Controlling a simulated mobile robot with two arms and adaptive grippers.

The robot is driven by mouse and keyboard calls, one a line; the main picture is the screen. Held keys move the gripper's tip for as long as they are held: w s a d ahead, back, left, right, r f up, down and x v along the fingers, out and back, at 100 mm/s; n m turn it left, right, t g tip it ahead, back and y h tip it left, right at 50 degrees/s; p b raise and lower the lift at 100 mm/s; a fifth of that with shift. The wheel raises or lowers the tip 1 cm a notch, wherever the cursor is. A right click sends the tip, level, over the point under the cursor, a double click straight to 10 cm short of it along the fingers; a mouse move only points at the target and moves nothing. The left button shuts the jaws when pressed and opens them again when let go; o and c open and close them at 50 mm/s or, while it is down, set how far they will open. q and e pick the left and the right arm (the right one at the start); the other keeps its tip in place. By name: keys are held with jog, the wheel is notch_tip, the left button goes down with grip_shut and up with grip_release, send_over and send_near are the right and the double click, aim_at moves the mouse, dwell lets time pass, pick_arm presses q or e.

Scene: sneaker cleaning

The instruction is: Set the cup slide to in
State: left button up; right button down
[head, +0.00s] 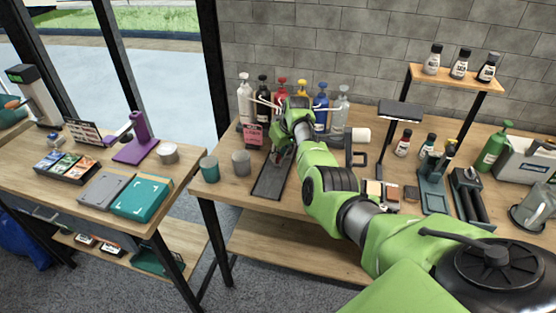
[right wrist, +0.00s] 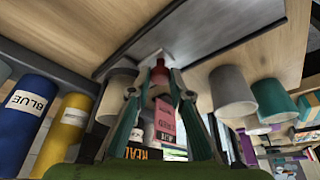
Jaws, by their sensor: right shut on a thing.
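The cup slide (head: 268,185) is a long dark flat track on the right-hand table, running from the front edge toward the bottles. It also shows as a dark plate at the top of the right wrist view (right wrist: 190,25). My right gripper (head: 276,155) is down at the slide's far end. In the right wrist view, its fingertips (right wrist: 160,84) are shut on a small red knob (right wrist: 160,72) that appears to belong to the slide. The arm hides part of the slide's far end. My left gripper is not in view.
A grey cup (head: 241,163) and a teal cup (head: 209,170) stand left of the slide. Several colored bottles (head: 320,110) line the wall behind. A pink sign (head: 253,135) stands close to the gripper. Small boxes (head: 382,193) lie right of the arm.

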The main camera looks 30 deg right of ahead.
jog(key=shift+w+d+r, duration=0.15)
jog(key=shift+d+r, duration=0.05)
jog(key=c, duration=1.9)
grip_release()
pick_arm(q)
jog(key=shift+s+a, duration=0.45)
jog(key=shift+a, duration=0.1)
pick_arm(e)
jog(key=shift+d+f, duration=0.1)
jog(key=shift+f, duration=0.1)
jog(key=shift+r, duration=0.1)
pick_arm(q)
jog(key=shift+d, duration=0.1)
pick_arm(e)
jog(key=v, duration=1.1)
jog(key=shift+r, duration=0.4)
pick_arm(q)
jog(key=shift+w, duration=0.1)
